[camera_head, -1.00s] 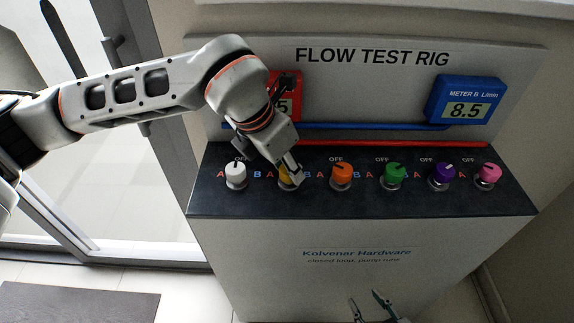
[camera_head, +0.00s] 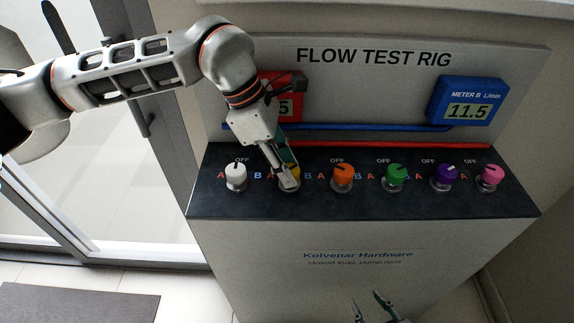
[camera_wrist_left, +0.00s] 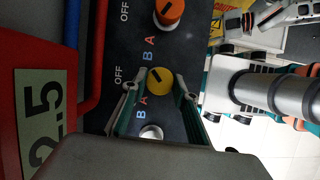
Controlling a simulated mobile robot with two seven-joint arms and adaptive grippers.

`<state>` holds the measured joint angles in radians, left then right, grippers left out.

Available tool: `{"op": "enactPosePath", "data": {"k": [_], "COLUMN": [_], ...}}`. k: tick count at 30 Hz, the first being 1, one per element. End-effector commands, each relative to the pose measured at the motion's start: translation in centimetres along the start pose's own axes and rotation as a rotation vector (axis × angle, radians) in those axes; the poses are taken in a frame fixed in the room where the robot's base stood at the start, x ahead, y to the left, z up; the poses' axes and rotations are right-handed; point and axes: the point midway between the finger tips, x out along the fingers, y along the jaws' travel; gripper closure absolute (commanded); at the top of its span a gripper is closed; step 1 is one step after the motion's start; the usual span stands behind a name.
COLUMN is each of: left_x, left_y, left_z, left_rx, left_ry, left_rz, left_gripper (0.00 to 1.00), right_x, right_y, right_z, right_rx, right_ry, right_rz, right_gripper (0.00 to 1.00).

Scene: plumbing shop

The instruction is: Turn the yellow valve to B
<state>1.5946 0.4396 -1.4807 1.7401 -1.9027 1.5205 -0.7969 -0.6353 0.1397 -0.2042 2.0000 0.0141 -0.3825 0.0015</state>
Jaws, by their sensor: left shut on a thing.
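The yellow valve (camera_head: 293,171) is a round knob on the dark panel, second from the left, mostly hidden by my left gripper in the head view. My left gripper (camera_head: 288,184) is shut on it from above. In the left wrist view, the yellow valve (camera_wrist_left: 160,81) sits between the two fingers, with a dark pointer mark on its top. The letters A and B and the word OFF show beside it there; which one the mark points to I cannot tell exactly. My right gripper (camera_head: 372,306) is open and empty at the bottom edge, away from the panel.
White (camera_head: 236,172), orange (camera_head: 342,173), green (camera_head: 394,172), purple (camera_head: 443,173) and pink (camera_head: 489,174) valves share the panel. Blue meter B (camera_head: 465,101) reads 11.5. The red meter (camera_head: 293,85) is partly hidden by my arm; its visible digits in the wrist view read 2.5.

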Motion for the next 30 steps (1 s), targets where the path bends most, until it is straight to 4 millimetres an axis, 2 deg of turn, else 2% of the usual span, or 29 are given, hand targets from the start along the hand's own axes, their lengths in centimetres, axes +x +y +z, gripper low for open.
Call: {"op": "enactPosePath", "data": {"k": [12, 28, 29, 30], "left_x": [-0.12, -0.13, -0.13, -0.13], "left_y": [0.23, 0.22, 0.22, 0.22], "left_z": [0.08, 0.07, 0.07, 0.08], "left_rx": [0.174, 0.198, 0.198, 0.197], "left_ry": [0.0, 0.0, 0.0, 0.0], "left_rz": [-0.068, -0.077, -0.077, -0.077], "left_gripper": [0.93, 0.93, 0.69, 0.59], "right_x": [0.07, 0.06, 0.06, 0.06], "right_y": [-0.03, -0.02, -0.02, -0.02], "right_z": [0.33, 0.36, 0.36, 0.36], "right_rx": [-0.001, -0.002, -0.002, -0.002], "right_ry": [-0.005, -0.005, -0.005, -0.005], "right_rz": [0.0, 0.0, 0.0, 0.0], "right_gripper": [0.6, 0.6, 0.6, 0.6]}}
